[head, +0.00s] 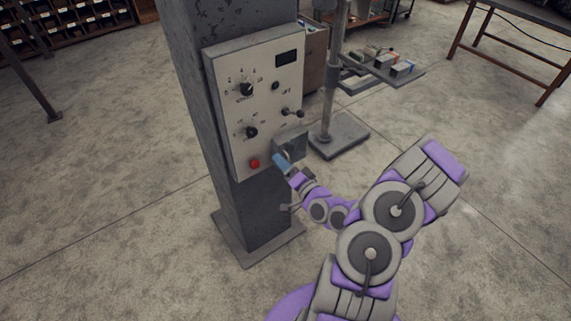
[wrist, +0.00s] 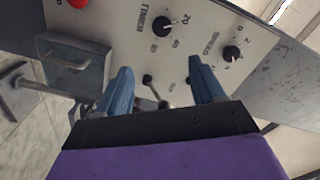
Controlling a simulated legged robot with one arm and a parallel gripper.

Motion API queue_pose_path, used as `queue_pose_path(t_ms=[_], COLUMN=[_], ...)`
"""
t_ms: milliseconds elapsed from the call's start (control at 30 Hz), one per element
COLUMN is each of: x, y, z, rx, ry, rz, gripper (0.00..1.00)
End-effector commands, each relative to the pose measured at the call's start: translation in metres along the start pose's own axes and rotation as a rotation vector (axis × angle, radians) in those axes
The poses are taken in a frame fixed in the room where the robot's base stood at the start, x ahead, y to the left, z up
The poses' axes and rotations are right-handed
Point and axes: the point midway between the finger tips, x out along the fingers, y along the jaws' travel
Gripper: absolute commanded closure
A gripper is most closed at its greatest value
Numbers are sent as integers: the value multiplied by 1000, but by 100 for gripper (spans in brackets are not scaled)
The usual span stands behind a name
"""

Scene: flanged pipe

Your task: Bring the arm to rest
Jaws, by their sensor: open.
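My arm reaches out over the floor toward a control panel (head: 262,100) on a dark column. My gripper (head: 280,160) is at the panel's lower right side, by a grey box with a handle. In the wrist view my gripper (wrist: 160,88) shows two blue fingers spread apart with nothing held between them. A small lever (wrist: 150,84) on the panel shows between the fingers. Whether the fingers touch the panel or the box cannot be told.
The panel carries two black knobs, a red button (head: 255,164), a lever (head: 292,112) and a dark display. The grey box (wrist: 76,66) is left of the fingers in the wrist view. A stand with a tray (head: 385,75) is behind. Open floor (head: 110,215) lies left.

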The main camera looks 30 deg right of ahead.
Motion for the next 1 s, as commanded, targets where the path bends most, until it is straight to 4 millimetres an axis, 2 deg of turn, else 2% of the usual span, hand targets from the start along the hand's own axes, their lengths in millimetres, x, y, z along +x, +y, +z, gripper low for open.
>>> queue_pose_path(t_ms=[467,567,733,900,1000], x=[2,9,17,10,2], y=[1,4,14,24,28], z=[5,19,59,88,97], rx=[-16,-68,-233,-405,-497], ry=[-25,-98,-319,-530,-636], rz=[8,36,137,262,339], gripper=[32,32,32,32,32])
